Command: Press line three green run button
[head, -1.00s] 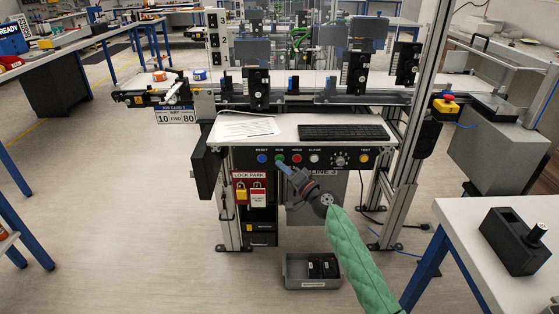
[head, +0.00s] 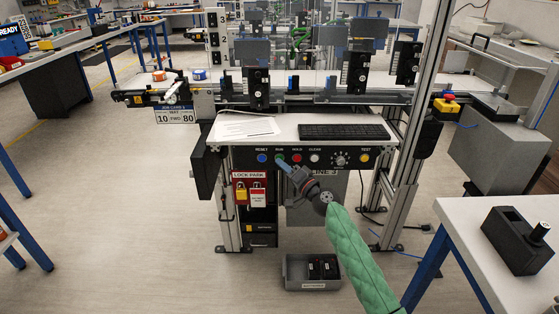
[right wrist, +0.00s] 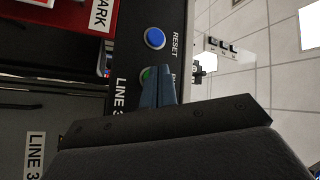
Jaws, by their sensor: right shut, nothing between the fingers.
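The line three control panel (head: 325,158) is below a white desk top and carries a row of buttons. The green run button (head: 279,157) is second from the left, under the RUN label. In the right wrist view, the green button (right wrist: 146,73) is partly hidden behind my fingers. My right gripper (head: 282,162) is shut and empty, its blue fingertips right at the green button. I cannot tell whether they touch it. My left gripper is not in view.
The blue reset button (head: 262,158) is left of the green one, and the red hold button (head: 297,158) is right of it. A red lock park board (head: 249,188) with padlocks hangs below. A grey bin (head: 313,272) stands on the floor.

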